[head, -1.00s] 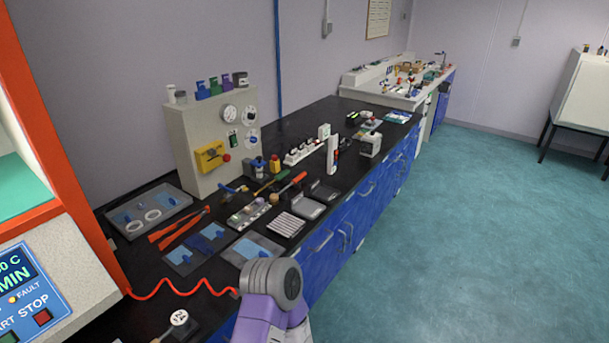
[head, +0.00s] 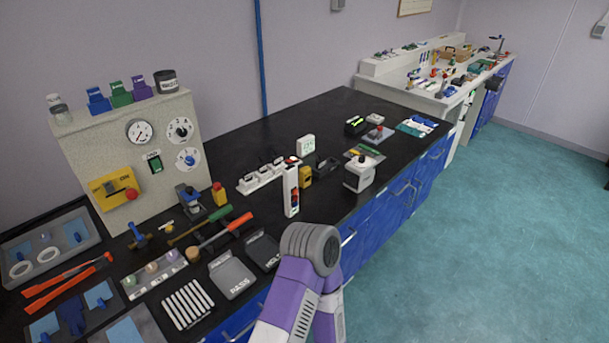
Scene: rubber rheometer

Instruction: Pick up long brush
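Two long-handled tools lie side by side on the black bench top, at lower left of centre in the head view. One has an orange-red handle (head: 239,223), a dark shaft and a tan, blunt end. The other, just behind it, has a green handle (head: 214,218) and a brownish shaft. I cannot tell for certain which of them is the long brush. A purple and grey link of my arm shows at the bottom centre, in front of the bench edge. Neither of my grippers is in view.
A grey panel with gauges (head: 130,150) stands behind the tools. In front are a slotted white block (head: 188,304) and dark trays (head: 231,277). A power strip (head: 267,175) and a white upright device (head: 291,190) stand to the right.

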